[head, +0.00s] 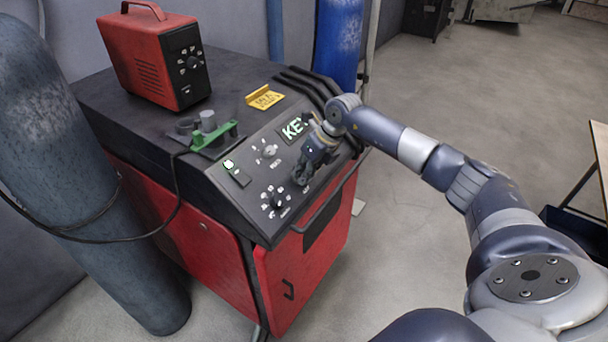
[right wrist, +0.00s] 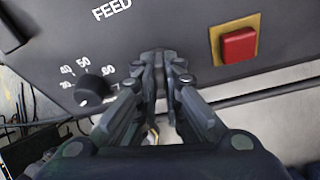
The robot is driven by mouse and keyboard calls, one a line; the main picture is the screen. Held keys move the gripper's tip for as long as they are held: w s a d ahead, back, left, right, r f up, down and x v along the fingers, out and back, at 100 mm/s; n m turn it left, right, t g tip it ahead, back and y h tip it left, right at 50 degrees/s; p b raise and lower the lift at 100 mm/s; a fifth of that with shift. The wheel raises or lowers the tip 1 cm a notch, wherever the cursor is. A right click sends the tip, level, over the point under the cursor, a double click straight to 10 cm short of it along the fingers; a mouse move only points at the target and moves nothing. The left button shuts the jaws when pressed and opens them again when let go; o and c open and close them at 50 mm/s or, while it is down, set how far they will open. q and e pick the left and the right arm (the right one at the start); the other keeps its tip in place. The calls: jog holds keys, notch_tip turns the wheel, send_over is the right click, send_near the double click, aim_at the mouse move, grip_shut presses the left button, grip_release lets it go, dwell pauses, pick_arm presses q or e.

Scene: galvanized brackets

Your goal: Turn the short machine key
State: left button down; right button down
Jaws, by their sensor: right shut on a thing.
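The machine is a red and black cabinet with a sloped black control panel (head: 236,180) in the head view. My right gripper (head: 302,174) reaches down onto the right part of this panel. In the right wrist view its fingers (right wrist: 166,62) are closed together at the panel face, shut on the short machine key. The key is almost wholly hidden by the fingers, so its angle cannot be told. My left gripper is not in view.
A black knob (right wrist: 92,90) with numbers and a red square button (right wrist: 239,45) flank the fingers. A red unit (head: 140,60) stands on top. A handle bar (head: 325,203) runs along the panel's front. Gas cylinders stand beside the machine.

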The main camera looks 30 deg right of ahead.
jog(key=m+y, duration=0.1)
jog(key=m, duration=0.2)
jog(key=shift+f+m+b, duration=0.15)
jog(key=shift+m+b, duration=0.15)
jog(key=shift+b, duration=0.05)
jog(key=m+y, duration=0.1)
jog(key=m, duration=0.2)
jog(key=shift+s+d, duration=0.1)
jog(key=m+p, duration=0.1)
jog(key=m, duration=0.2)
jog(key=shift+m+t+y, duration=0.4)
jog(key=shift+m+t+y+p, duration=0.35)
jog(key=shift+m+p, duration=0.8)
jog(key=shift+m, duration=0.55)
jog(key=c, duration=1.7)
grip_release()
